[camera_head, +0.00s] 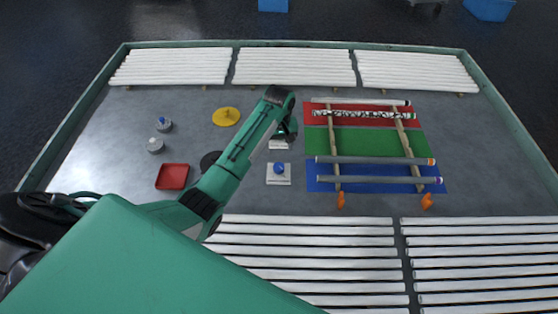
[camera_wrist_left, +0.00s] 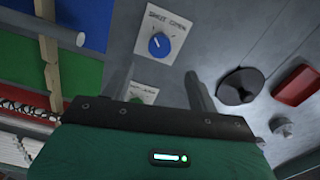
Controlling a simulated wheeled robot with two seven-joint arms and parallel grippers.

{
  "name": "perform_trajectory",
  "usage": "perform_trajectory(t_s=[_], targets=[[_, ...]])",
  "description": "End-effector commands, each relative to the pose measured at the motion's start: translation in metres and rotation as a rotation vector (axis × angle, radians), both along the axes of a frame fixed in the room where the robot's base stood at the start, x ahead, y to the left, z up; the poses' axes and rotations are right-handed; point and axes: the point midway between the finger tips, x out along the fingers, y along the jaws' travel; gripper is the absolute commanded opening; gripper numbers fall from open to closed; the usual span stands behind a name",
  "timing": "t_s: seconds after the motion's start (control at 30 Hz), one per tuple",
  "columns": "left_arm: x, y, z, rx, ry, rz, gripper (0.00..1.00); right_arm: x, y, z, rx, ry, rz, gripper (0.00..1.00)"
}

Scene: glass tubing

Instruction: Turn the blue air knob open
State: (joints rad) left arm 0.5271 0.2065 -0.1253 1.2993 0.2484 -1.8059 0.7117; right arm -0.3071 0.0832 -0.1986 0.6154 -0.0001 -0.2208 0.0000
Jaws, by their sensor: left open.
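The blue knob (camera_head: 279,169) stands on a white square plate (camera_head: 271,180) in the middle of the bench. In the left wrist view the knob (camera_wrist_left: 159,46) is round and blue with a pale pointer mark, and its plate (camera_wrist_left: 175,21) carries dark lettering that seems to read "SHUT" and "OPEN". My left gripper (camera_head: 287,132) is open, beyond this knob and over a second white plate (camera_head: 278,144). That second plate (camera_wrist_left: 144,91) also shows in the left wrist view, partly hidden by my gripper. The gripper is apart from the blue knob. My right gripper is out of view.
A red tray (camera_head: 173,177), a yellow disc (camera_head: 226,116) and a black disc (camera_head: 208,160) lie left of the plates. Tubes rest on wooden rails over red, green and blue mats (camera_head: 375,142) at right. White rods (camera_head: 320,240) line the near edge.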

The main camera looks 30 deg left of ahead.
Motion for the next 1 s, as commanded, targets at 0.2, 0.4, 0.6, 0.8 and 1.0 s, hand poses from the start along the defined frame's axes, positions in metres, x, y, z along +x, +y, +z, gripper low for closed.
perform_trajectory(t_s=[0.2,0.4,0.6,0.8,1.0], targets=[[-0.001,0.000,-0.048,0.001,0.004,0.000,0.59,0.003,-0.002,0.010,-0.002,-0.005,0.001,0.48],[0.000,0.000,-0.081,0.001,0.002,0.000,0.59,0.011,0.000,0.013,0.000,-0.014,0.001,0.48],[0.000,0.000,-0.096,0.001,-0.001,-0.001,0.59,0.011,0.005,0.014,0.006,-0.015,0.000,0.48],[0.000,0.000,-0.099,0.001,-0.001,-0.001,0.59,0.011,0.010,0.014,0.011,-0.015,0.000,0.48],[0.000,0.000,-0.099,0.001,-0.001,-0.001,0.44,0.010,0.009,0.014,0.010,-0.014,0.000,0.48]])
